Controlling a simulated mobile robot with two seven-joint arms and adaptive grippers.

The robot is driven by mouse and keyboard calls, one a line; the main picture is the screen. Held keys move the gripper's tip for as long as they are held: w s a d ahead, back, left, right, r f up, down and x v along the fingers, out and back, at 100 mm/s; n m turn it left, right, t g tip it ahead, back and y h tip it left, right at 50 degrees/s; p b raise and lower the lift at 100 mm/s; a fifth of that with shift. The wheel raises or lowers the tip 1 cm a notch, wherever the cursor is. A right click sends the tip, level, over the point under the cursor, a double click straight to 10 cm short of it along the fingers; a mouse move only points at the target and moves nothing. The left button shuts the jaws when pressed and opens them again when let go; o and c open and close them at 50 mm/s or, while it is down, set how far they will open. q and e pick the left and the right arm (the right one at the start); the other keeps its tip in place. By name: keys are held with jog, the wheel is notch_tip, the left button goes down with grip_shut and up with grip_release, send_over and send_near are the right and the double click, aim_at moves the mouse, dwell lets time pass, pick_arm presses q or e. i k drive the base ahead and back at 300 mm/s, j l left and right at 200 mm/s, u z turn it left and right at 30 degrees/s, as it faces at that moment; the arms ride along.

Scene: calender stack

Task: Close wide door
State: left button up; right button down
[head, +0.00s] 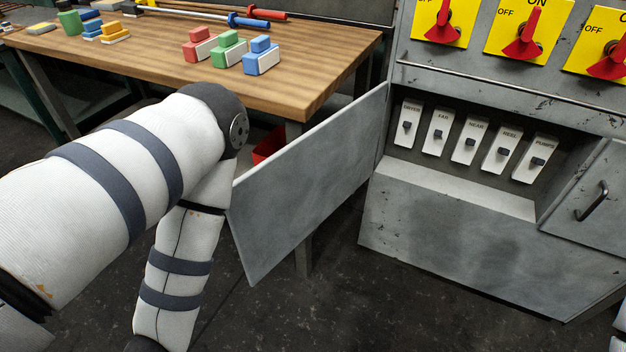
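The wide door (310,185) is a flat grey metal panel. It stands wide open, swung out to the left from its hinge edge at the left side of the grey cabinet (440,215). The open recess behind it shows a row of several labelled switches (470,143). My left arm comes in from the left and bends down at the elbow beside the door's free edge. My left gripper is out of view below the frame's bottom edge. My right gripper is not in view; only a small white piece shows at the right edge.
A wooden table (330,62) with coloured blocks (230,52) stands behind the door. A red bin (268,146) sits under it. Red rotary switches (525,40) line the cabinet top. A smaller door with a black handle (591,201) is at right. Dark floor in front is clear.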

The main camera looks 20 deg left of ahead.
aim_at(276, 205)
jog(key=j+z, duration=0.2)
jog(key=j, duration=0.3)
jog(key=k+j+z, duration=0.15)
jog(key=j, duration=0.3)
jog(key=k+j+z, duration=0.2)
jog(key=j, duration=0.25)
jog(key=i+j+z, duration=0.15)
jog(key=j, duration=0.2)
jog(key=i+j+z, duration=0.15)
jog(key=j, duration=0.2)
jog(key=i+j+z, duration=0.15)
jog(key=j, duration=0.2)
jog(key=i+j+z, duration=0.15)
jog(key=j, duration=0.25)
jog(key=k, duration=0.05)
